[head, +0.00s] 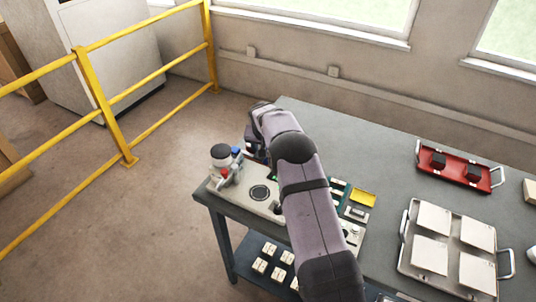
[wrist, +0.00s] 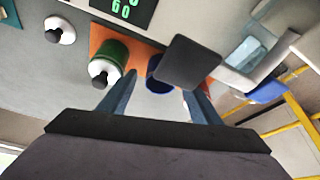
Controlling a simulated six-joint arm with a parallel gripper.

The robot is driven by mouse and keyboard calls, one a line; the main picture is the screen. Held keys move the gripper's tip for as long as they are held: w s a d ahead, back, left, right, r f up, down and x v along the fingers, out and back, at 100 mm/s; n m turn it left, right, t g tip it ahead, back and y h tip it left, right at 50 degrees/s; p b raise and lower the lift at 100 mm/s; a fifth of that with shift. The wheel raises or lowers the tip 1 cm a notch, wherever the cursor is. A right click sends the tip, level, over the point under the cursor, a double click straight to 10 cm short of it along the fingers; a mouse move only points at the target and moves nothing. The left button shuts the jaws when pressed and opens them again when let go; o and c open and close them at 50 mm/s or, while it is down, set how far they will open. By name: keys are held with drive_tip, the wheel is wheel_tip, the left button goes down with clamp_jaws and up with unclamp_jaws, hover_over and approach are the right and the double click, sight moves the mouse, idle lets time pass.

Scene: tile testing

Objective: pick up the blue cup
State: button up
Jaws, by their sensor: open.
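In the wrist view a dark blue rounded thing (wrist: 155,84), which looks like the blue cup, shows between my finger tips. A dark grey square plate (wrist: 190,62) hides part of it. My gripper (wrist: 162,88) is open, with one finger on each side of the blue thing; I see no contact, and the gap in depth is unclear. In the head view my arm hides most of the gripper, at the table's left end. A small blue patch (head: 237,151) shows there beside a white piece with a dark top (head: 220,153); I cannot tell whether it is the cup.
A green cylinder (wrist: 113,52) with a white end stands close to the left finger on an orange patch. Another blue part (wrist: 267,92) is at right. A red tray (head: 455,180) and a tray of pale tiles (head: 407,252) occupy the table's right side. A yellow railing (head: 100,100) stands left.

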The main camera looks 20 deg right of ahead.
drive_tip(key=shift+w+d+f, duration=0.1)
drive_tip(key=shift+w+f, duration=0.05)
drive_tip(key=shift+f, duration=0.5)
drive_tip(key=c, duration=1.2)
drive_tip(key=shift+w, duration=0.1)
drive_tip(key=shift+r, duration=0.15)
